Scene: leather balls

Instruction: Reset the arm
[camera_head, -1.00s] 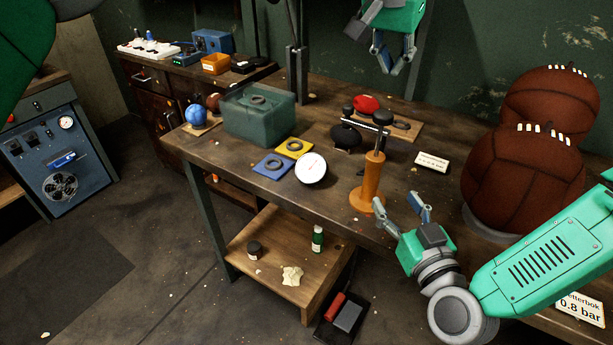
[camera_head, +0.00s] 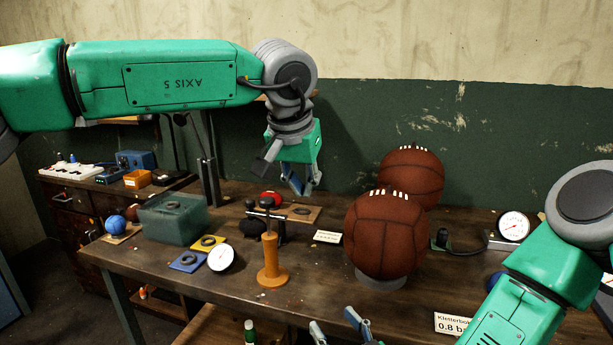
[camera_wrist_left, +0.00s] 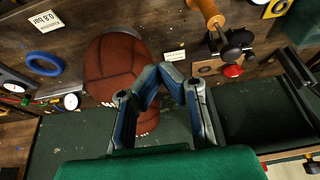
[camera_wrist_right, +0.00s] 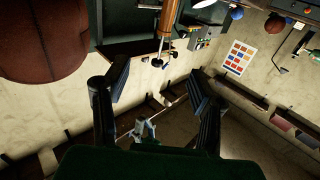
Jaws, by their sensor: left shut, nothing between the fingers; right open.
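My left gripper (camera_head: 290,180) hangs above the workbench (camera_head: 335,275), at the end of the arm from the left. Its fingers are shut and empty; their tips come together in the left wrist view (camera_wrist_left: 163,76). My right gripper (camera_head: 337,326) is at the bottom edge of the head view, partly cut off. Its fingers are apart and empty, also in the right wrist view (camera_wrist_right: 157,85). Two brown leather balls stand on the bench's right half: a front one (camera_head: 385,238) on a grey ring and one behind (camera_head: 412,172). Neither gripper touches them.
An orange-handled pump (camera_head: 271,262) stands upright near the bench front. A green translucent bin (camera_head: 172,222), a white gauge (camera_head: 221,258) and coloured plates lie left of it. A second gauge (camera_head: 513,226) stands at right. The wall (camera_head: 460,135) is behind the bench.

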